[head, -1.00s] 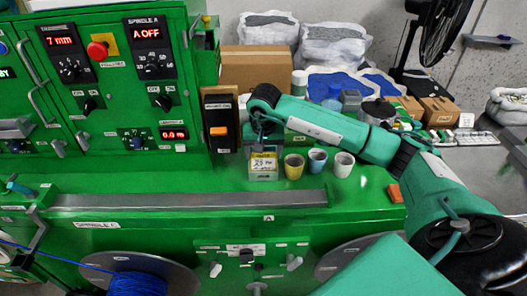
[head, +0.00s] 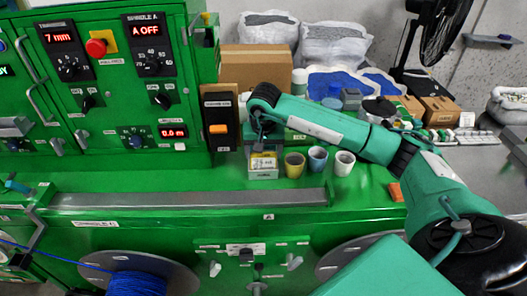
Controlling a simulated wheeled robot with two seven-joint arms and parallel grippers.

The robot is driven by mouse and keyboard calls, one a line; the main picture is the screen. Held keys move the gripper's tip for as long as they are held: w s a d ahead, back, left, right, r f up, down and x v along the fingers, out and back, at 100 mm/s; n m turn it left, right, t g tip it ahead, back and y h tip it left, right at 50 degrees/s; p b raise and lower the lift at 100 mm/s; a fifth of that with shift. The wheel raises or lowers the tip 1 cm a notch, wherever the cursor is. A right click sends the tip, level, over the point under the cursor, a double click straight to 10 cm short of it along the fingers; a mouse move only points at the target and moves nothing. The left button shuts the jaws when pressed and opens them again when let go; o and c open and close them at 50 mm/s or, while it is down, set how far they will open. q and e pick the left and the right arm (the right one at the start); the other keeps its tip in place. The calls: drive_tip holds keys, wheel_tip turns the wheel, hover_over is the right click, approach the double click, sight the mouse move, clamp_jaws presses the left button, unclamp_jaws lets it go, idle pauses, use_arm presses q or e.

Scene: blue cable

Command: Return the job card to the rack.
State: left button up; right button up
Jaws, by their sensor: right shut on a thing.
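The job card (head: 263,161) is a small pale card with dark print, on the green ledge side of the machine, left of the cups. My right gripper (head: 261,143) reaches it from above and is shut on its upper part. The rack (head: 263,174) seems to be the small pale and green holder right below the card. The card's lower part overlaps the rack; I cannot tell whether it is inside or in front. The fingertips are small and partly hidden by my wrist. My left gripper is out of view.
A yellow cup (head: 294,166), a blue-grey cup (head: 317,159) and a white cup (head: 343,164) stand just right of the rack. The green ledge (head: 215,178) in front is mostly clear.

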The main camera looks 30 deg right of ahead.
drive_tip(key=shift+f, duration=0.1)
idle(0.3)
drive_tip(key=o, duration=1.3)
drive_tip(key=shift+r+b, duration=0.4)
drive_tip(key=shift+r, duration=0.2)
drive_tip(key=r+b, duration=0.1)
drive_tip(key=r, duration=0.3)
drive_tip(key=s+r+b, duration=0.1)
drive_tip(key=r, duration=0.3)
drive_tip(key=a+r+b, duration=0.1)
drive_tip(key=r, duration=0.3)
drive_tip(key=shift+s+r, duration=0.25)
drive_tip(key=shift+s, duration=0.15)
drive_tip(key=shift+f, duration=0.1)
